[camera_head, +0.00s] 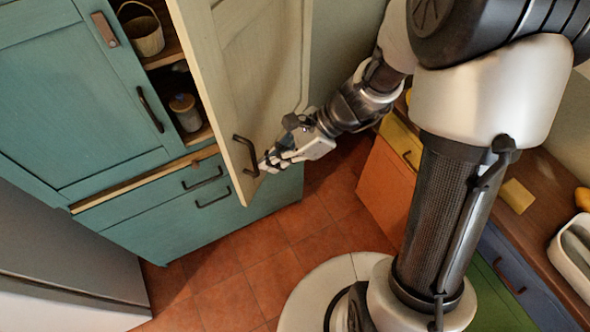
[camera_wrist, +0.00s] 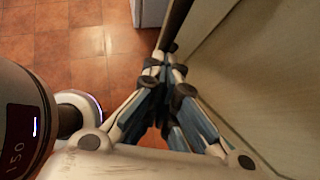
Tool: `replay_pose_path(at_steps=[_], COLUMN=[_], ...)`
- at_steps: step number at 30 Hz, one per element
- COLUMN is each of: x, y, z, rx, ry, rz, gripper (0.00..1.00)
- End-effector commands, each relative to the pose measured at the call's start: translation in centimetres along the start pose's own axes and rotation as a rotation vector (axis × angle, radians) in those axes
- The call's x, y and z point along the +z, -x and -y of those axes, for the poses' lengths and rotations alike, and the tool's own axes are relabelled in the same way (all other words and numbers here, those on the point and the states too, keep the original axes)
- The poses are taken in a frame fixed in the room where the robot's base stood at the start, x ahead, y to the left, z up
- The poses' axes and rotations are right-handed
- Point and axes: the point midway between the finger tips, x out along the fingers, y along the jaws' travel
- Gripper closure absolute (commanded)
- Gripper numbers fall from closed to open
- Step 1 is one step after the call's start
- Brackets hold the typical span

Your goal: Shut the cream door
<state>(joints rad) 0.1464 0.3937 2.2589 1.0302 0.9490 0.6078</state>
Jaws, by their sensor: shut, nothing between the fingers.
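The cream door (camera_head: 250,70) stands open, swung out from the teal cabinet, with a dark handle (camera_head: 245,155) near its lower free edge. The opening behind it shows shelves. My gripper (camera_head: 268,162) is shut and empty, with its fingertips close to the door near the handle; I cannot tell if they touch. In the wrist view the shut fingers (camera_wrist: 165,60) point along the door's face (camera_wrist: 265,60), which fills the right side. The handle is not clearly visible there.
A basket (camera_head: 142,35) and a jar (camera_head: 185,110) stand on the cabinet shelves. A teal door (camera_head: 70,90) is left of the opening, with drawers (camera_head: 200,205) below. An orange cabinet (camera_head: 385,195) and wooden counter (camera_head: 535,215) are at right. Tiled floor (camera_head: 235,295) is clear in front.

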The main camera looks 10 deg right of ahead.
Motion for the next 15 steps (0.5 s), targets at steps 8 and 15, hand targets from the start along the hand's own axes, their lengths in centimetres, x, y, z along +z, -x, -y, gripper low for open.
replay_pose_path(at_steps=[8,15], x=[5.9,9.9], y=[-6.2,-10.1], z=[4.8,10.0], rx=[-0.156,-0.297], ry=[-0.158,-0.302], rz=[0.002,0.002], gripper=[1.0,1.0])
